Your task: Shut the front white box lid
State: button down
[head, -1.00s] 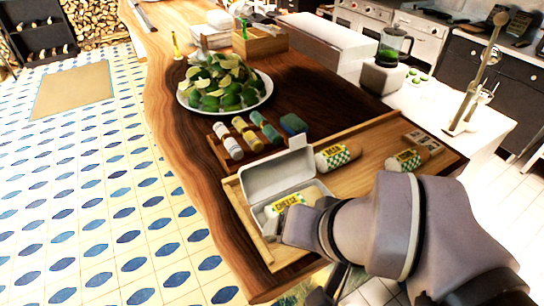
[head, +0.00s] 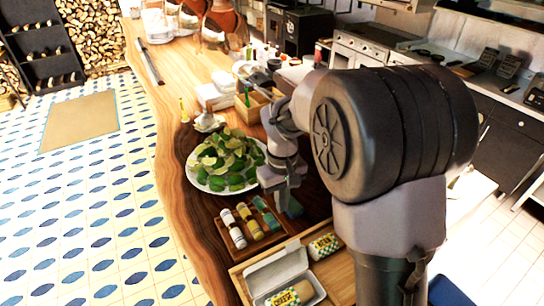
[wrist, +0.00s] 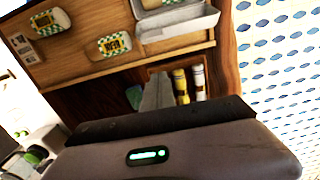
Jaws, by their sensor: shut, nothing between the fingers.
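The white box (head: 318,292) is on the wooden tray in the head view, cut off by the bottom edge. Its lid (head: 266,272) stands raised at the back, so the box is open. A wrap labelled CHEESE (head: 287,294) lies inside. In the wrist view the raised lid (wrist: 180,27) is at the top, its inside mostly hidden.
A plate of limes (head: 222,187) is left of my gripper. A wooden caddy (head: 252,108) stands farther back.

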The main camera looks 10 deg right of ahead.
jog(key=s+d+f, duration=0.1)
jog(key=s+f, duration=0.2)
jog(key=f, duration=0.6)
jog(key=shift+s+d+b, duration=0.15)
jog(key=shift+s+b, duration=0.25)
jog(key=shift+b, duration=0.05)
jog(key=shift+f, duration=0.1)
